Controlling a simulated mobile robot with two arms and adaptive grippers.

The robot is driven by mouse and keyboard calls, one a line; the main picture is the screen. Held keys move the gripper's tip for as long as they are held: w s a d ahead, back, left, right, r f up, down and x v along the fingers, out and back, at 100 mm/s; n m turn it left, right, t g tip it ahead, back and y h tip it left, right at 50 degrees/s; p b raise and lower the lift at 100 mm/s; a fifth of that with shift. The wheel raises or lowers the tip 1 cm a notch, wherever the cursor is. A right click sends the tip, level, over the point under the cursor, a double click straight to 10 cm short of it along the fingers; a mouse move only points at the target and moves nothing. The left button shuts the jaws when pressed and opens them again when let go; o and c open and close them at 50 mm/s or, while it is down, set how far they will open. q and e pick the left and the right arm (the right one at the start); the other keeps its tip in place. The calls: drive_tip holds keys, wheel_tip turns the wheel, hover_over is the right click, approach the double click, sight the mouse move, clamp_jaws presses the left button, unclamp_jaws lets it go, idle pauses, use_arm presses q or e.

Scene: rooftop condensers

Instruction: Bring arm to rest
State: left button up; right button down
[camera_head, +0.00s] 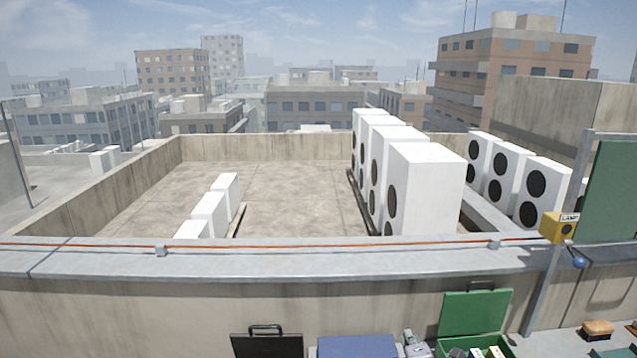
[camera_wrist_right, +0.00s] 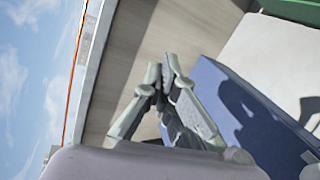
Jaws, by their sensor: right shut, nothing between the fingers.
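My right gripper (camera_head: 410,338) shows only in small part at the bottom edge of the head view, between a blue box and an open green case. In the right wrist view my right gripper (camera_wrist_right: 162,76) is large, its two grey fingers brought together at the tips with nothing between them. It is over or in front of the blue box (camera_wrist_right: 228,88) there; I cannot tell how far apart they are. My left gripper is not in view.
The blue box (camera_head: 357,347), the open green case (camera_head: 476,313) with small items and a black case (camera_head: 266,345) stand along the bottom. A concrete parapet (camera_head: 230,262) runs across behind them. A yellow lamp box (camera_head: 556,228) is on a post at right. White condensers (camera_head: 428,190) stand beyond.

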drive_tip(key=s+a+f+m+g+y, duration=0.15)
drive_tip(key=s+m+g, duration=0.6)
drive_tip(key=s, duration=1.45)
drive_tip(key=s+a+f+m+g+h, duration=0.1)
drive_tip(key=s+f+m+g, duration=0.25)
drive_tip(key=s+m, duration=1.35)
drive_tip(key=s+f+n+g+b, duration=0.1)
drive_tip(key=s+f+n+b, duration=0.25)
drive_tip(key=f, duration=1.25)
drive_tip(key=s+f+n+g+b, duration=0.1)
drive_tip(key=s+f+n+b, duration=0.25)
drive_tip(key=f, duration=1.25)
drive_tip(key=s+d+f+b, duration=0.1)
drive_tip(key=s+f+b, duration=0.2)
drive_tip(key=s+f, duration=0.5)
drive_tip(key=s+d+f+b, duration=0.2)
drive_tip(key=s+f+b, duration=0.2)
drive_tip(key=s+f, duration=0.5)
wheel_tip(320, 180, down, 6)
drive_tip(key=shift+f+g, duration=0.1)
drive_tip(key=shift+g, duration=0.3)
